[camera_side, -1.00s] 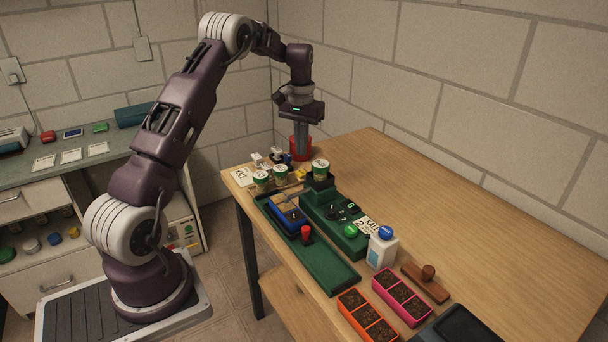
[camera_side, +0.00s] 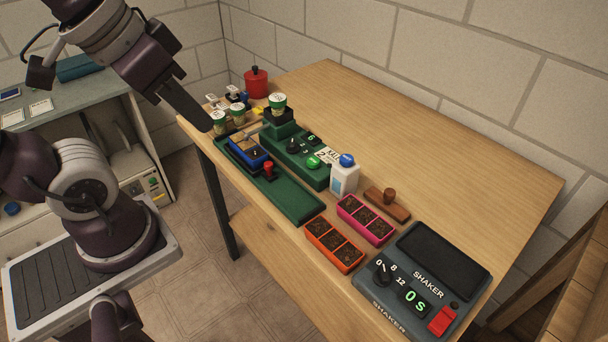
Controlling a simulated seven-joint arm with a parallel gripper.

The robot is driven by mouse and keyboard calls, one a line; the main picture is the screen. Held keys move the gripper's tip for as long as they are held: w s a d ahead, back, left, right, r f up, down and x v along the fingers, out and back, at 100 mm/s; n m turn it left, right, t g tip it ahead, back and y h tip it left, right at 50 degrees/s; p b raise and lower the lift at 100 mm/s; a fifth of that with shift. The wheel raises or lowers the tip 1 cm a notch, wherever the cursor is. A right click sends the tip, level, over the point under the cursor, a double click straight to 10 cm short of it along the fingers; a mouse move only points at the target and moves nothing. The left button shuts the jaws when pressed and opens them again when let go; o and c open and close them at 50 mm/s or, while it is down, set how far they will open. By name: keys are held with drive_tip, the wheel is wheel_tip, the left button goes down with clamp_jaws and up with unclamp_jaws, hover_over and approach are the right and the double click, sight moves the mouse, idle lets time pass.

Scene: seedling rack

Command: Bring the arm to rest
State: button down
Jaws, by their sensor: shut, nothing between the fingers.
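My gripper (camera_side: 203,124) hangs at the upper left of the side view, in front of the table's left edge. Its fingers point down and to the right and are shut with nothing between them. The fingertips show close to the left green-and-white jar (camera_side: 218,122); I cannot tell the exact gap in depth. My arm comes in from the upper left, and part of it is cut off by the picture's edge.
The wooden table (camera_side: 440,150) holds a green device (camera_side: 320,178), a green tray (camera_side: 297,205), a red pot (camera_side: 257,84), a white bottle (camera_side: 344,178), a pink seedling tray (camera_side: 365,220), an orange seedling tray (camera_side: 334,246) and a shaker (camera_side: 452,282). The table's back right is clear.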

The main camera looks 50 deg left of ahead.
drive_tip(key=shift+s+d+f, duration=0.25)
drive_tip(key=shift+s+f, duration=0.25)
drive_tip(key=shift+s, duration=0.35)
